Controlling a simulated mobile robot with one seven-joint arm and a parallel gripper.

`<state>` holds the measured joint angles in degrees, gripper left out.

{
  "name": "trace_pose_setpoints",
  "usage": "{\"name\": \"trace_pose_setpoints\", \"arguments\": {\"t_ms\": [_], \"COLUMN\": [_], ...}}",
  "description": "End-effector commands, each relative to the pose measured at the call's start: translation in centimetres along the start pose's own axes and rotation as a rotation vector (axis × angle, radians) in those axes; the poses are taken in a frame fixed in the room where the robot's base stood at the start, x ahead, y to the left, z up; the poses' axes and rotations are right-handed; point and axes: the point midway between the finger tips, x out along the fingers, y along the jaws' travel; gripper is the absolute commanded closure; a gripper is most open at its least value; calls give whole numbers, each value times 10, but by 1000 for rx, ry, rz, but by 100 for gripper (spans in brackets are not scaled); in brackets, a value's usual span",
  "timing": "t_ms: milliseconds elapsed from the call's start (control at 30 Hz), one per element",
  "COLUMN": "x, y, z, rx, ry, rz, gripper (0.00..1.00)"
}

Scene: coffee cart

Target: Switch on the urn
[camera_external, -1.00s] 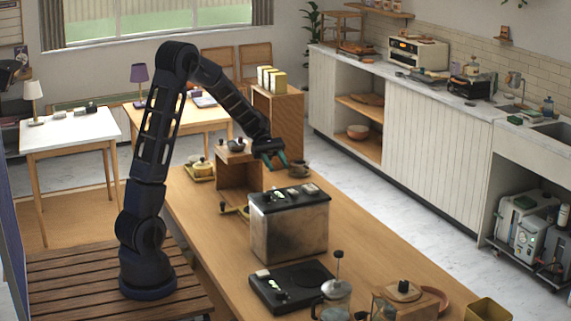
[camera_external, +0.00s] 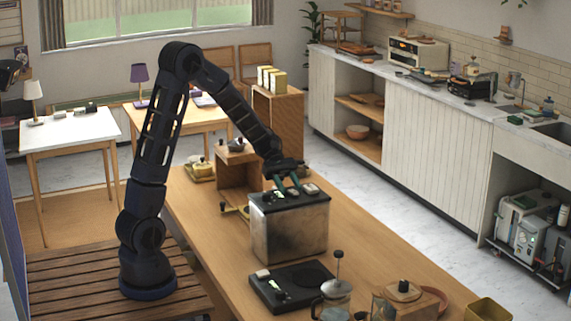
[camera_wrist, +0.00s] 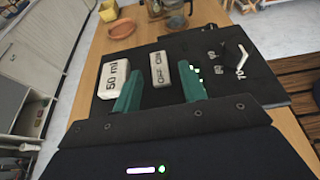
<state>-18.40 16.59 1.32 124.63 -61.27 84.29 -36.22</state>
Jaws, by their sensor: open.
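The urn, a boxy worn-metal body (camera_external: 290,235) with a black top, stands on the wooden counter. In the wrist view its black top (camera_wrist: 215,85) carries a pale rocker switch (camera_wrist: 160,70) marked OFF and ON, a white block labelled 50 ml (camera_wrist: 114,79), and a white lever-like piece (camera_wrist: 242,61) at the right. I cannot tell which way the rocker is set. My gripper (camera_external: 288,187) is open, low over the urn's top. In the wrist view the teal fingertips of my gripper (camera_wrist: 158,78) are on either side of the rocker, with nothing between them visibly gripped.
A black flat device (camera_external: 290,288) lies on the counter in front of the urn. A glass press (camera_external: 336,295) stands near the front edge. A wooden box shelf (camera_external: 238,175) is behind the urn. Bare counter (camera_external: 375,250) lies to the urn's right.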

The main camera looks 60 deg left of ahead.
Motion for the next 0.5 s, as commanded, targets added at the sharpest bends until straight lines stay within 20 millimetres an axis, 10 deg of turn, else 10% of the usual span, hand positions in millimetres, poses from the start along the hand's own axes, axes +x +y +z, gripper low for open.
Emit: {"name": "trace_pose_setpoints", "arguments": {"t_ms": [133, 367, 500], "x": [0, 0, 0], "y": [0, 0, 0], "z": [0, 0, 1], "rx": [0, 0, 1], "ry": [0, 0, 8], "rz": [0, -1, -1], "gripper": [58, 100, 100]}}
